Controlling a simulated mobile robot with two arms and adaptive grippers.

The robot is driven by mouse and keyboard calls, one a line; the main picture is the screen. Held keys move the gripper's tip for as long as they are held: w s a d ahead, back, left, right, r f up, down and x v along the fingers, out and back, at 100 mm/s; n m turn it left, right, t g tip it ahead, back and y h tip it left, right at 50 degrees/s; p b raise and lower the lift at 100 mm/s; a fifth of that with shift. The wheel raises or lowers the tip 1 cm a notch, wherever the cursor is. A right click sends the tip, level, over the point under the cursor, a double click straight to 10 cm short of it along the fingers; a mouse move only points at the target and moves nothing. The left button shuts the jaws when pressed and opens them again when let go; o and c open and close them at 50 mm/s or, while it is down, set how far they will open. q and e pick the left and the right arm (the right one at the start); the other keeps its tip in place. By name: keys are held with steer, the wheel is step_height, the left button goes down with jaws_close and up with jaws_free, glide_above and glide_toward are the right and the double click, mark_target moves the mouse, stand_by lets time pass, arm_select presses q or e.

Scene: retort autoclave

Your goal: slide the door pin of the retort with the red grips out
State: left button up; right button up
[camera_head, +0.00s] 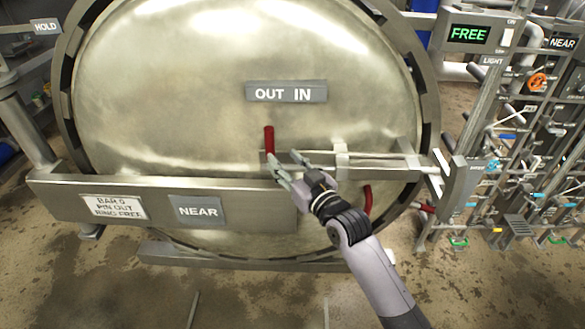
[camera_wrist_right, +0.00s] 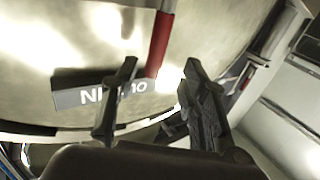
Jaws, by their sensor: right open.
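The retort's big round steel door (camera_head: 200,90) fills the left and middle of the head view. An upright red grip (camera_head: 269,140) stands at the left end of the door pin (camera_head: 375,161), a horizontal bar under the OUT IN plate (camera_head: 287,92). My right gripper (camera_head: 284,161) is open at the foot of this grip. In the right wrist view the red grip (camera_wrist_right: 161,42) shows between the two spread fingers (camera_wrist_right: 158,76), beyond their tips; contact cannot be told. My left gripper is not in view.
Another red handle (camera_head: 368,200) hangs right of my wrist. A FREE display (camera_head: 468,34) and pipework stand at the right.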

steer(key=shift+v, duration=1.35)
